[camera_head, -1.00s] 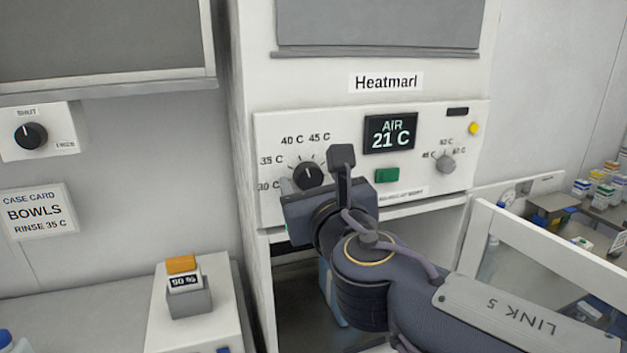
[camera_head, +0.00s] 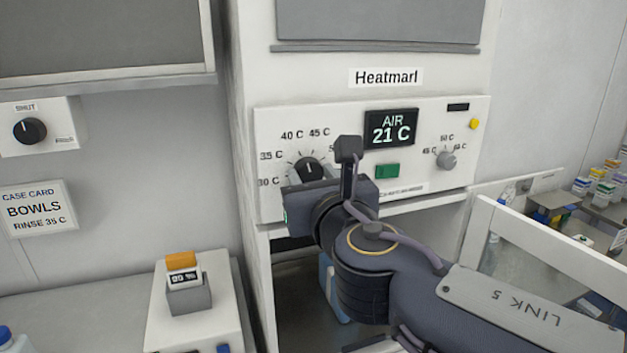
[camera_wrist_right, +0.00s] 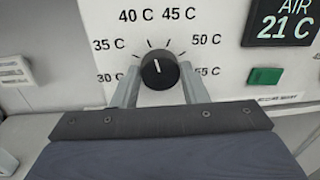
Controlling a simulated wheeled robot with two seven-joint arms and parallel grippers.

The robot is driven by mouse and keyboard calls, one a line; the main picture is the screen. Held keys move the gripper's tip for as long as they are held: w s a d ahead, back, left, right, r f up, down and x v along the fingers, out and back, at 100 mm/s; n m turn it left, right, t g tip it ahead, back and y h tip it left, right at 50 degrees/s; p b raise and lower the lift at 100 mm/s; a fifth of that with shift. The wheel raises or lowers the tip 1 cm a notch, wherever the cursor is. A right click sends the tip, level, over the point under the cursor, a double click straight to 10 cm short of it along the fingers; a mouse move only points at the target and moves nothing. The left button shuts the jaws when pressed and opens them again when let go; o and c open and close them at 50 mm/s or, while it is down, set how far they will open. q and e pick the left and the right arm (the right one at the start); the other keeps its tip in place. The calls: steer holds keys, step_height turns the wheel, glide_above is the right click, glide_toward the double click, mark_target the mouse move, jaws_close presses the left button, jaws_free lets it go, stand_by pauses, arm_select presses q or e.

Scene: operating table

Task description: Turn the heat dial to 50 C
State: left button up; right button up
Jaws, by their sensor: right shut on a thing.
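The heat dial (camera_head: 309,168) is a round black knob with a white pointer line on the white Heatmarl panel (camera_head: 440,122). It also shows in the right wrist view (camera_wrist_right: 160,72), with marks from 30 C to 55 C around it. Its pointer stands nearly straight up, between 40 C and 45 C; the 50 C label (camera_wrist_right: 206,40) is to its upper right. My right gripper (camera_wrist_right: 160,80) has one grey finger on each side of the dial and is shut on it. In the head view my wrist hides the fingers and part of the scale. My left gripper is out of view.
A display (camera_head: 391,130) reads AIR 21 C, above a green button (camera_head: 387,171). A smaller grey dial (camera_head: 446,160) is at the panel's right. A card (camera_head: 36,210) reads BOWLS RINSE 35 C. An open-fronted bay lies below the panel.

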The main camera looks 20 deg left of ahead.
steer(key=m+b, duration=0.2)
steer(key=m, duration=0.2)
steer(key=shift+d+f, duration=0.1)
steer(key=m+b, duration=0.1)
steer(key=m, duration=0.2)
steer(key=shift+w+m+g+b, duration=0.1)
steer(key=shift+m+g+b, duration=0.2)
steer(key=shift+b, duration=0.05)
steer(key=m+b, duration=0.1)
steer(key=m, duration=0.2)
steer(key=shift+d+b, duration=0.1)
steer(key=shift+b, duration=0.25)
steer(key=shift+m+g+b, duration=0.3)
steer(key=shift+m+b, duration=0.5)
steer(key=shift+m, duration=0.9)
steer(key=o, duration=1)
steer(key=shift+c, duration=0.2)
steer(key=shift+d, duration=0.1)
steer(key=b+v, duration=0.1)
steer(key=v, duration=0.6)
steer(key=shift+s+d, duration=0.25)
steer(key=shift+s, duration=0.05)
